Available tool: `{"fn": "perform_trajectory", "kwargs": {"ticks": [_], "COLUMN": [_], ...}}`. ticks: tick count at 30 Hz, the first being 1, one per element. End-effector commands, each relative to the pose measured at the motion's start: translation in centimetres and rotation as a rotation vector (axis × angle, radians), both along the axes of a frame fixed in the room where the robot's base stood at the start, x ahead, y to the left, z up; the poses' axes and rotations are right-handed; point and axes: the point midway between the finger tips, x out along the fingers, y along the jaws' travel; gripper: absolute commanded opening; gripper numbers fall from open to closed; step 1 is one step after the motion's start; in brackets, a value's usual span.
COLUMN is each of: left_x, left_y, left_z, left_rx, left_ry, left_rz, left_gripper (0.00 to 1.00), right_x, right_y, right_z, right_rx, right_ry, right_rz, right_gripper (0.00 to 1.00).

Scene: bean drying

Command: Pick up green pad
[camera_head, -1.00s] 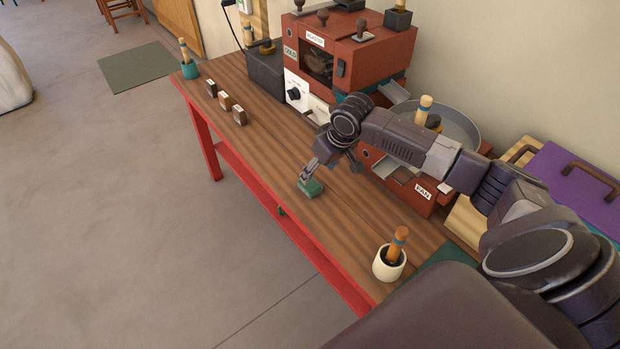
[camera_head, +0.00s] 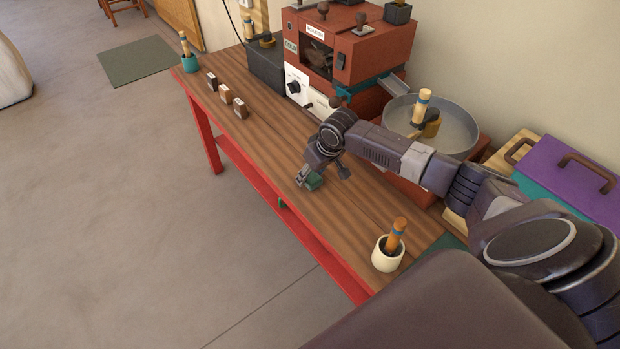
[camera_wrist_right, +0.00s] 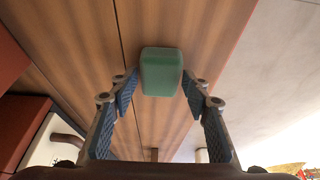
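The green pad (camera_head: 315,181) is a small rounded block on the wooden table, near its front edge. In the right wrist view the pad (camera_wrist_right: 161,72) sits just beyond and between the fingertips. My right gripper (camera_head: 304,180) is low over the table at the pad and partly hides it in the head view. In the right wrist view the right gripper (camera_wrist_right: 160,88) is open, its two blue-lined fingers apart on either side, with a gap visible by the pad. My left gripper is not in view.
The wooden table (camera_head: 270,135) has red legs. A roaster (camera_head: 345,50) and a round pan (camera_head: 460,130) stand behind my right arm. A white cup with a brush (camera_head: 383,260) stands at the near end. Several small blocks (camera_head: 226,94) sit farther left.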

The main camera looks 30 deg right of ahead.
Motion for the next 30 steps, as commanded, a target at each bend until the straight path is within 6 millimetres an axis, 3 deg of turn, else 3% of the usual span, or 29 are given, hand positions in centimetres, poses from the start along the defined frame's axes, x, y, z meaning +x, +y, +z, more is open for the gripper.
{"fn": "perform_trajectory", "kwargs": {"ticks": [6, 14, 19, 25, 30], "left_x": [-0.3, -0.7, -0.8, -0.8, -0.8], "left_y": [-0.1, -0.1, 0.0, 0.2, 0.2], "left_z": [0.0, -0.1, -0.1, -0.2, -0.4], "left_rx": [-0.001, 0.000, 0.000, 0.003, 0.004], "left_ry": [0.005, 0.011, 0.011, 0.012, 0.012], "left_rz": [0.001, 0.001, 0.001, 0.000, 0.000], "left_gripper": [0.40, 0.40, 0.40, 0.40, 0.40], "right_x": [0.0, 0.0, 0.1, 0.2, 0.2], "right_y": [0.0, 0.0, 0.0, 0.0, 0.0], "right_z": [0.0, 0.1, 1.2, 4.8, 9.8], "right_rx": [0.000, 0.000, 0.000, 0.000, 0.000], "right_ry": [0.000, 0.000, -0.002, -0.006, -0.007], "right_rz": [0.000, 0.000, 0.000, 0.000, 0.001], "right_gripper": [0.19, 0.19, 0.19, 0.19, 0.19]}}
